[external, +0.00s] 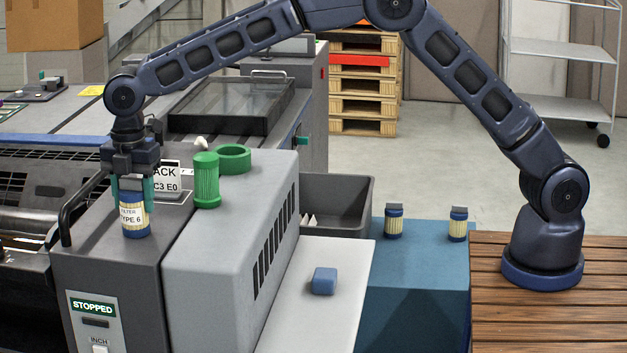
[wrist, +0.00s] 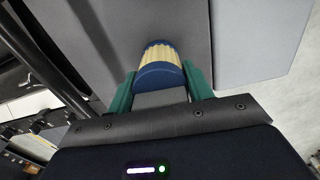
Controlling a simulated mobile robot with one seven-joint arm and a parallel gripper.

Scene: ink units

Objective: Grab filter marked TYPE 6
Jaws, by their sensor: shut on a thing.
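The filter marked TYPE 6 (external: 134,217) is a blue-capped cylinder with a cream pleated body and a white label. It is upright, just over or on the dark grey top of the machine unit at the left; I cannot tell if it touches. My gripper (external: 133,188) points down with its green fingers shut on the filter's upper end. In the wrist view the filter (wrist: 160,66) sits between the two green fingertips of my gripper (wrist: 160,85). Two similar blue-and-cream filters stand on the blue block, one left (external: 394,222) and one right (external: 458,225); their labels cannot be read.
A green cylinder (external: 206,182) and a green ring (external: 234,158) are on the grey housing. A sign (external: 166,177) stands behind my gripper. A black handle (external: 72,208) rises at the left. A blue piece (external: 324,281) lies on the pale surface, near a dark bin (external: 345,190).

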